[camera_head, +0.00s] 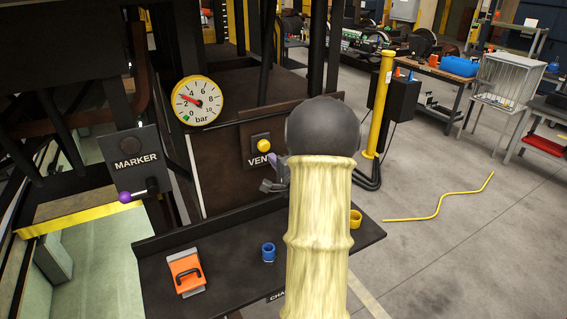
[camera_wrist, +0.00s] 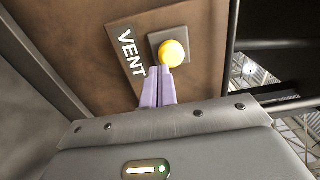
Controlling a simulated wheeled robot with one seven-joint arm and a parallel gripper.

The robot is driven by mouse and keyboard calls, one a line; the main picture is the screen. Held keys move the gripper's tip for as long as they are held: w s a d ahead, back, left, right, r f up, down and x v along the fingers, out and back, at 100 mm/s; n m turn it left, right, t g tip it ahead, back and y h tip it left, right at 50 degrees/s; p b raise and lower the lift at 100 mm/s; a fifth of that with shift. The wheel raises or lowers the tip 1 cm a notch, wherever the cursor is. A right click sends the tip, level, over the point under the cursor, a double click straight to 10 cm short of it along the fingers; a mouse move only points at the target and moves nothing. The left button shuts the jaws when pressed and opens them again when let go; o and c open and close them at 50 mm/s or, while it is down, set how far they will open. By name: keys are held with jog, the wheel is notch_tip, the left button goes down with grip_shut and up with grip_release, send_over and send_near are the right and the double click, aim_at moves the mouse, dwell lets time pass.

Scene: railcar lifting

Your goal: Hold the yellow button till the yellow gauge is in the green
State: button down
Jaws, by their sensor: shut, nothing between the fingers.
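The yellow button (camera_head: 264,145) sits on a small plate on the brown VENT panel; it also shows in the wrist view (camera_wrist: 172,52). My gripper (camera_head: 272,158) is shut and empty, its purple fingertips together. In the wrist view the fingertips (camera_wrist: 159,71) reach the button's lower edge. Whether they touch or press it I cannot tell. The yellow-rimmed gauge (camera_head: 198,101), marked in bar, has its red needle between 2 and 4. Its green zone is at the low end near 0, so the needle is outside the green.
A MARKER panel (camera_head: 136,160) with a purple-knobbed lever (camera_head: 126,197) stands left. A dark shelf (camera_head: 225,273) below holds an orange handled block (camera_head: 186,273), a blue cup (camera_head: 268,252) and a yellow cup (camera_head: 356,219). A yellow post (camera_head: 382,105) stands right; my arm hides part of the shelf.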

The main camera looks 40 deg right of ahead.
jog(key=shift+p+x, duration=0.35)
jog(key=shift+x, duration=0.6)
